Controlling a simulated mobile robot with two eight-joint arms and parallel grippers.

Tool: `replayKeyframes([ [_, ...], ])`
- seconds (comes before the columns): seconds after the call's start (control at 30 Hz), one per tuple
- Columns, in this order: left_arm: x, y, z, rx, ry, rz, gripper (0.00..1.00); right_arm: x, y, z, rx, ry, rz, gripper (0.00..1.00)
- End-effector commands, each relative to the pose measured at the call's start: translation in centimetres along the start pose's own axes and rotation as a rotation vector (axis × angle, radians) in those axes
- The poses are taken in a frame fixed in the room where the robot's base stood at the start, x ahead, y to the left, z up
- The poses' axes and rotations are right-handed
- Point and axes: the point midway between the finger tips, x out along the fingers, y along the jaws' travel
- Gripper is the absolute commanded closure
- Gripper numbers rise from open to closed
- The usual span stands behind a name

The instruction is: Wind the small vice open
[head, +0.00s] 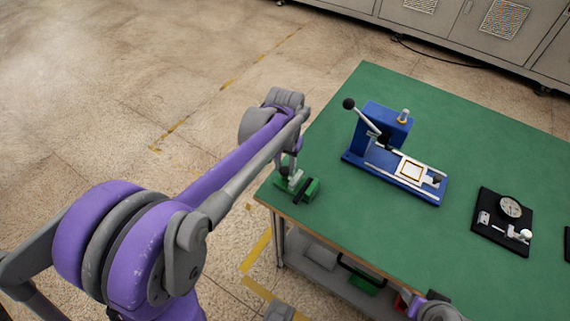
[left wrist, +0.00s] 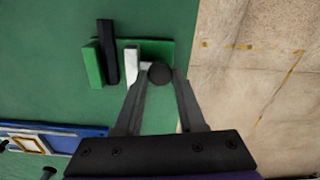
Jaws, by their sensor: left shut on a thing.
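The small green vice (head: 311,189) stands at the near left corner of the green table, and it shows from above in the left wrist view (left wrist: 92,64). It has a dark jaw bar (left wrist: 107,52) and a pale metal piece (left wrist: 132,66). My left gripper (left wrist: 160,76) has its fingers on either side of a round black knob (left wrist: 160,72) at the vice's end and is shut on it. In the head view my left gripper (head: 291,172) reaches down over the vice, and the fingers partly hide it. My right gripper is not clearly visible.
A blue press (head: 385,130) with a black-knobbed lever stands right of the vice. A black plate with a dial gauge (head: 510,207) lies further right. The green table (head: 480,150) is bare between them. Grey cabinets (head: 450,25) stand behind. Items lie on a lower shelf.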

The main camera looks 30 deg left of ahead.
Motion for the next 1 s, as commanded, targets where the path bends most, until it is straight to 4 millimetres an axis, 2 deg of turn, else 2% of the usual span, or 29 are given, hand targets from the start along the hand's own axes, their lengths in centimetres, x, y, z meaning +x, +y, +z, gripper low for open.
replayKeyframes([
  [0.07, 0.0, 0.0, 0.0, 0.000, 0.000, 0.000, 1.00, 0.0, 0.0, 0.0, 0.000, 0.000, 0.000, 0.50],
  [0.1, 0.0, 0.0, 0.0, 0.000, 0.000, 0.000, 0.54, 0.0, 0.0, 0.0, 0.000, 0.000, 0.000, 0.50],
  [0.23, 0.0, 0.0, 0.0, 0.001, 0.000, 0.000, 0.31, 0.0, 0.0, 0.0, 0.000, 0.000, 0.000, 0.50],
  [0.5, -0.1, 0.0, 0.0, 0.001, 0.000, 0.000, 0.31, 0.0, 0.0, 0.0, 0.000, 0.000, 0.000, 0.50],
  [0.63, -0.9, 0.0, 0.0, 0.001, 0.000, 0.000, 0.31, -0.1, 0.0, -0.1, 0.000, 0.000, 0.000, 0.50],
  [1.0, -8.0, 0.0, 0.0, 0.001, 0.000, 0.000, 0.31, -0.8, 0.0, -0.6, 0.000, 0.003, 0.000, 0.50],
])
